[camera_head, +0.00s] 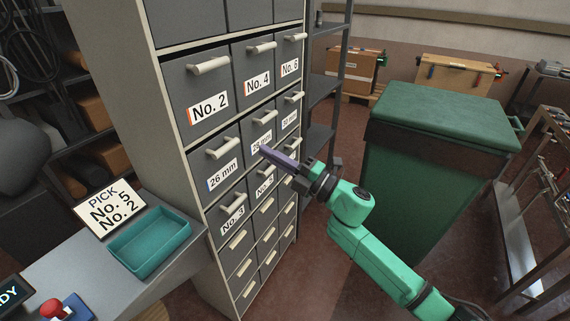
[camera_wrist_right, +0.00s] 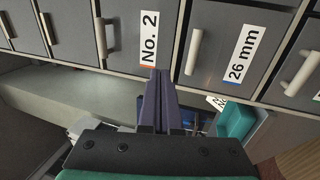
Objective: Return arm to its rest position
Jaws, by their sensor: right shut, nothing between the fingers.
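My right arm (camera_head: 350,205), green with dark joints, reaches in from the lower right. Its gripper (camera_head: 264,151) is shut and empty, with its dark purple fingers pointing at the front of the grey drawer cabinet (camera_head: 150,95). The fingertips overlap the middle column of drawers in the picture, near the lower edge of a partly covered "mm" label. In the right wrist view the closed fingers (camera_wrist_right: 159,75) lie side by side below the "No. 2" label (camera_wrist_right: 149,38) and near the "26 mm" drawer (camera_wrist_right: 240,50). I cannot tell whether they touch the cabinet. My left gripper is not in view.
An empty teal tray (camera_head: 123,240) lies on a grey ledge at left, beside a card (camera_head: 110,208) reading "PICK No. 5 No. 2". A red button (camera_head: 54,309) is at lower left. A large green bin (camera_head: 440,115) stands behind my right arm, with a metal rack (camera_head: 520,200) at right.

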